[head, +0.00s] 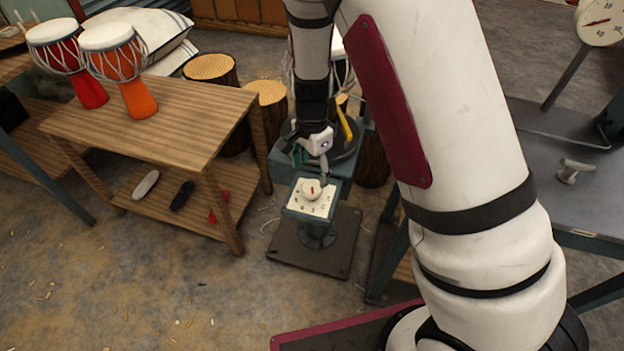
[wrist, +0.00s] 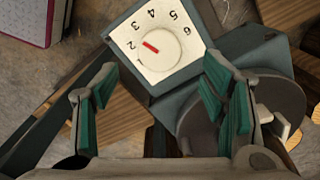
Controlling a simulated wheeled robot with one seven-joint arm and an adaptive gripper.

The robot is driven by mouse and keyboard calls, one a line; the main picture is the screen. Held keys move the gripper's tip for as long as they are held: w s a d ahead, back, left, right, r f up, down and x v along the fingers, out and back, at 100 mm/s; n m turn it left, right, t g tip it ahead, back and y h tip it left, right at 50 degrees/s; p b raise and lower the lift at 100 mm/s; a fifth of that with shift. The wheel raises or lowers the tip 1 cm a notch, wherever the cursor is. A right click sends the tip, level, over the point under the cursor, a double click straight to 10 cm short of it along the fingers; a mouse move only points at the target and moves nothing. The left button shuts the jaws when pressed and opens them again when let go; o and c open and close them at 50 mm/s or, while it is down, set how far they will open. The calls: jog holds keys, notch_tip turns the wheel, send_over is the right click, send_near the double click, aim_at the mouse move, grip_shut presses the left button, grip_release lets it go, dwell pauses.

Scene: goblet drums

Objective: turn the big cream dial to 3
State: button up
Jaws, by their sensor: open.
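The big cream dial (head: 311,189) is a round knob with a red mark, on a pale numbered plate (head: 325,205) above a grey-green pedestal. In the wrist view the dial (wrist: 158,48) lies ahead of the fingers, its numbers appearing upside down. Its red mark points between 2 and 3, seemingly nearer 2. My gripper (wrist: 160,78) is open, with green pads on either side and nothing between them. In the head view my gripper (head: 305,162) is just behind and above the dial, apart from it.
A grey round plate on the machine (wrist: 282,100) lies at right in the wrist view. A wooden table (head: 165,105) with red and orange drums stands left of the pedestal. Log stumps (head: 211,70) stand behind. A dark bench with a gauge (head: 601,22) is at right.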

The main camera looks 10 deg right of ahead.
aim_at(312, 187)
jog(key=shift+r, duration=2.75)
